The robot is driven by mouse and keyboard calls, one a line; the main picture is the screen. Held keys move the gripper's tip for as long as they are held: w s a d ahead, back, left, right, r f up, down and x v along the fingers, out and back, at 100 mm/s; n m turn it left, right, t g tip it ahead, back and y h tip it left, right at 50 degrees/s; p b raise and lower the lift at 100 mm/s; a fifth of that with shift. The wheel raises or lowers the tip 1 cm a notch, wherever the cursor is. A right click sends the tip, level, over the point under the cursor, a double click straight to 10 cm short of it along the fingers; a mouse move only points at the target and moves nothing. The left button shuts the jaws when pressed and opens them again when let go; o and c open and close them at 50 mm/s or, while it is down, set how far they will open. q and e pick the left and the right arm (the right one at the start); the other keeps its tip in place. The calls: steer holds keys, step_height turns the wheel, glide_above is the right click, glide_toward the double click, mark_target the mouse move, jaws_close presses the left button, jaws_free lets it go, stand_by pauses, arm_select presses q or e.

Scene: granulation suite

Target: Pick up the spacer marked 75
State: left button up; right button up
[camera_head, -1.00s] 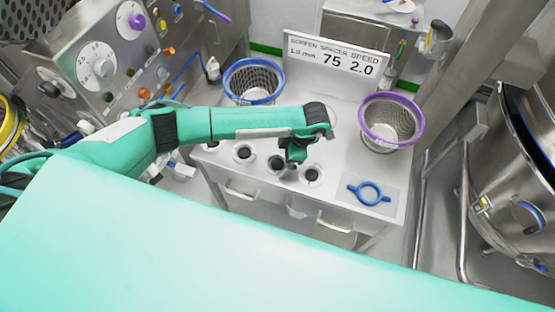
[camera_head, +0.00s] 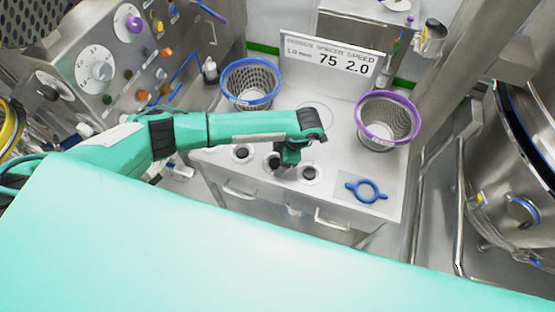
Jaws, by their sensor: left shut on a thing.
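Several dark round spacers sit on white discs along the front of the steel bench: one spacer (camera_head: 242,152) at the left, another (camera_head: 308,173) at the right. Between them is a spacer (camera_head: 273,162) partly hidden by my left gripper (camera_head: 287,160). My left gripper points down and is shut on this middle spacer, as far as the view shows. Its fingertips are small and partly covered by the wrist. Markings on the spacers are too small to read. The sign (camera_head: 335,57) behind reads spacer 75, screen 1.0 mm, speed 2.0. My right gripper is not in view.
A blue-rimmed screen basket (camera_head: 250,85) and a purple-rimmed basket (camera_head: 387,120) stand on the bench (camera_head: 338,135). A blue winged ring (camera_head: 367,191) lies on a grey mat at front right. A control panel (camera_head: 110,55) is at left, steel vessel (camera_head: 530,150) at right.

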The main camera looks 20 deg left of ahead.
arm_select(q)
step_height(320, 180, up, 20)
steer(key=b, duration=0.4)
steer(key=shift+f, duration=0.15)
